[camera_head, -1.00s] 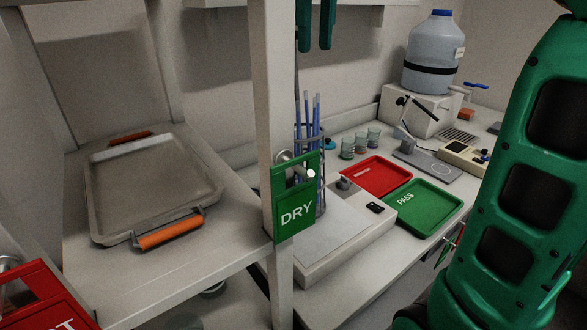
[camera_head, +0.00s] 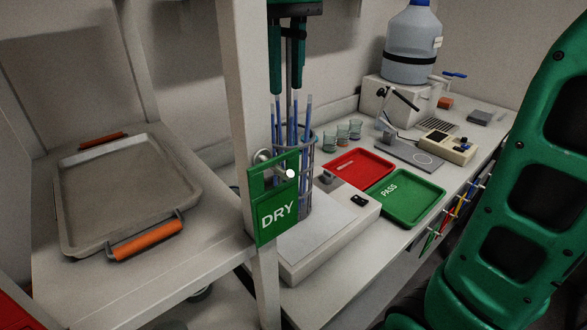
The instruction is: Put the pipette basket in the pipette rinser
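The pipette basket (camera_head: 308,170) is a grey wire cylinder holding several blue pipettes. It stands upright on the bench side behind the shelf post, and a green DRY tag hides part of it. A dark upright rod, apparently its handle, rises from it. My gripper (camera_head: 287,92) points down above the basket at the top of the picture. Its two green fingers are apart, with the rod between them. A gap shows beside the rod, so the gripper looks open. I cannot make out a pipette rinser.
The post (camera_head: 245,120) and DRY tag (camera_head: 277,200) stand in front of the basket. A metal tray (camera_head: 75,235) lies on the left shelf. A white device (camera_head: 330,235), red tray (camera_head: 352,172), green tray (camera_head: 420,205), small beakers and a water jug (camera_head: 412,45) occupy the bench.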

